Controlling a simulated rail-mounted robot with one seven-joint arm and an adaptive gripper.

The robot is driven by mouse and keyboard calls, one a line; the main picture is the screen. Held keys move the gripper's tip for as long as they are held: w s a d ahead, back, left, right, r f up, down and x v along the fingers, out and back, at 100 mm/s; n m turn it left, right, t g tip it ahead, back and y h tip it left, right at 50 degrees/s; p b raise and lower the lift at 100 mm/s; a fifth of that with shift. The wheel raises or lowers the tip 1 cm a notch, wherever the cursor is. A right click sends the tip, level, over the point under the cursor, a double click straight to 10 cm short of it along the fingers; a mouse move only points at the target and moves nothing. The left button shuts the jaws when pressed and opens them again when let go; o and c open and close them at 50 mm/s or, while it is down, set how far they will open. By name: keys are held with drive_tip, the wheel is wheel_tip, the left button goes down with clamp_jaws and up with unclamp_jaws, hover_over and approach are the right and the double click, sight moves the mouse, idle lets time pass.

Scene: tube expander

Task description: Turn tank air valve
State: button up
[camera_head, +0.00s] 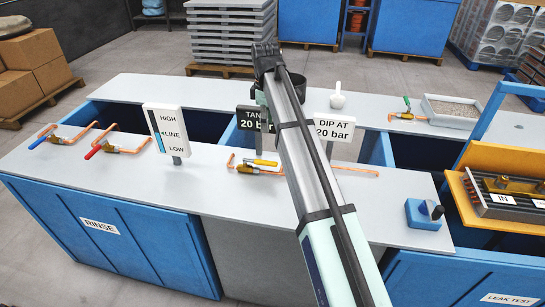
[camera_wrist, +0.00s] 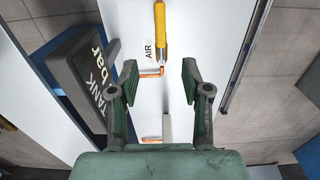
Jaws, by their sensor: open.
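The tank air valve has a yellow lever handle (camera_head: 265,162) on a brass body (camera_head: 246,169) with copper pipe, on the worktop beside my arm in the head view. In the wrist view the yellow handle (camera_wrist: 160,32) is at the top centre, beside an "AIR" label (camera_wrist: 149,50). A bend of copper pipe (camera_wrist: 152,72) shows near the left finger. My gripper (camera_wrist: 160,78) is open with nothing between its fingers. The handle appears beyond the fingertips, apart from them. In the head view my arm crosses the middle, and I cannot make out the fingers.
A white "DIP AT 20 bar" sign (camera_head: 334,128) is right of my arm. Blue-handled (camera_head: 38,141) and red-handled (camera_head: 93,152) valves lie left.

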sight(267, 161)
wheel_tip(267, 161, down, 16)
drive_tip(key=p, duration=0.2)
drive_tip(key=shift+f+p, duration=0.2)
drive_tip(key=shift+p, duration=0.2)
clamp_jaws()
